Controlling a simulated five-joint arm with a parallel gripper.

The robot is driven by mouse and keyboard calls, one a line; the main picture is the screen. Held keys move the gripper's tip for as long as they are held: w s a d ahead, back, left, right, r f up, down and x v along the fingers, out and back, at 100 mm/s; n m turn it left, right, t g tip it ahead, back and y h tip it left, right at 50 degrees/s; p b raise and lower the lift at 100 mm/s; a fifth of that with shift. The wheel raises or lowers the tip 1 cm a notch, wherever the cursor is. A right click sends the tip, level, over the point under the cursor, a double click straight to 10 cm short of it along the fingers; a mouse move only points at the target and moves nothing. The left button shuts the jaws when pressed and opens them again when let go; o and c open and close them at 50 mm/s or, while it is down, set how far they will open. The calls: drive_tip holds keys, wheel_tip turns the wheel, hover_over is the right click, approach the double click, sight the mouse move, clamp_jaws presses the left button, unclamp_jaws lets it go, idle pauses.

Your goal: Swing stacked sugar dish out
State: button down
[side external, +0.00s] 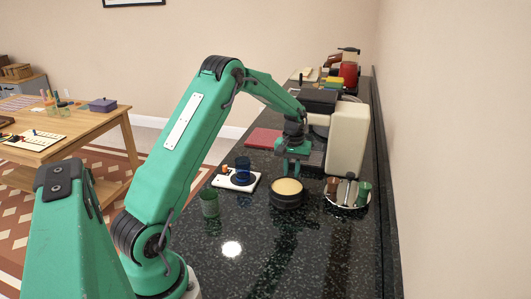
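A dark round dish (287,201) with a pale tan top stands on the black speckled counter. It looks like the sugar dish, perhaps two layers stacked, but I cannot be sure. My green gripper (292,168) points down just behind and above it, in front of the coffee machine. The fingers are small and dark around them, so I cannot tell whether they are open or hold anything. The gripper appears apart from the dish.
A white tray (224,184) with a blue glass (243,169) stands left of the dish. A green glass (209,203) stands nearer. A round tray (347,204) with small cups stands right, by the white-and-black coffee machine (348,138). The near counter (300,260) is clear.

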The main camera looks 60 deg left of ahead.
drive_tip(key=shift+w, duration=0.15)
drive_tip(key=shift+w+d+m, duration=0.25)
drive_tip(key=shift+w+m, duration=0.85)
drive_tip(key=shift+m, duration=0.4)
drive_tip(key=w+m, duration=0.1)
drive_tip(key=w+d+m, duration=0.1)
drive_tip(key=m, duration=0.1)
drive_tip(key=shift+w+d, duration=0.1)
drive_tip(key=shift+w, duration=0.15)
drive_tip(key=m, duration=0.1)
drive_tip(key=w+d+m, duration=0.1)
drive_tip(key=m, duration=0.1)
drive_tip(key=shift+w+d, duration=0.25)
drive_tip(key=shift+w, duration=0.05)
drive_tip(key=shift+w+d+m, duration=0.4)
drive_tip(key=shift+d+m, duration=0.15)
drive_tip(key=shift+m, duration=0.35)
drive_tip(key=shift+w+d+m, duration=0.35)
drive_tip(key=shift+d+m, duration=0.2)
drive_tip(key=shift+m, duration=0.35)
drive_tip(key=c, duration=1.2)
unclamp_jaws()
drive_tip(key=shift+c, duration=0.2)
